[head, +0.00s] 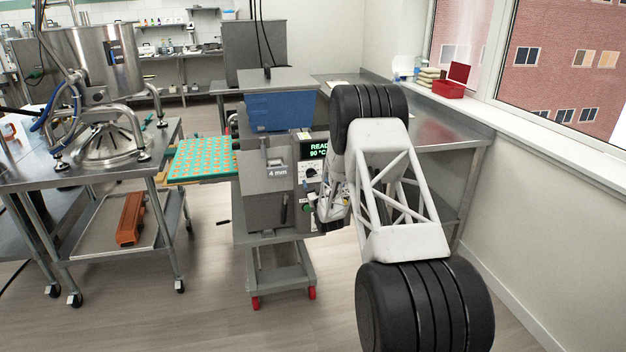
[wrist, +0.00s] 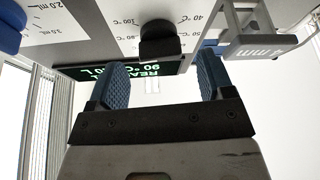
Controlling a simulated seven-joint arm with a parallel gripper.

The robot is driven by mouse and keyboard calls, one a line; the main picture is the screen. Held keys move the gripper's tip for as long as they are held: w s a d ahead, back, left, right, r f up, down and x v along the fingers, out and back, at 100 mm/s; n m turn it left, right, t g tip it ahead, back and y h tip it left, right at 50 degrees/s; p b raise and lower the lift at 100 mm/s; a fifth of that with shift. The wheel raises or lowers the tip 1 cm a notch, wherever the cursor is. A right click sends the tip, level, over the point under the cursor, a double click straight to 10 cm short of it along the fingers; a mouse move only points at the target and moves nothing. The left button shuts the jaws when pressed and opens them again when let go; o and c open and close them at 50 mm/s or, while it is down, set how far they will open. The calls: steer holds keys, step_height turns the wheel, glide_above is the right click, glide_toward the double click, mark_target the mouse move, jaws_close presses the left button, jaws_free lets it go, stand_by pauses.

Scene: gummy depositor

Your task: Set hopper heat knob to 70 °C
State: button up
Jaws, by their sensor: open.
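The hopper heat knob (wrist: 160,42) is black and shows in the wrist view, upside down, with a printed scale around it; 100 °C, 50 °C and 40 °C marks are legible. Its pointer direction cannot be made out. My gripper (wrist: 162,64) is open, with one blue padded finger on each side of the knob's line. The fingertips are close to the knob, with visible gaps at both sides. The green-lettered display (head: 315,150) reads 90 °C and a cut-off "READ"; it also shows in the wrist view (wrist: 150,72). In the head view my arm hides most of the gripper.
The depositor (head: 268,200) stands on a wheeled cart, with a blue hopper (head: 280,110) on top and a green mould tray (head: 203,160) at its left. In the wrist view a grey bracket (wrist: 262,35) juts out right of the knob. A counter (head: 445,132) stands behind my arm.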

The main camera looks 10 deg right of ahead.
mark_target(311, 174)
steer(key=shift+x, duration=1.25)
steer(key=c, duration=0.9)
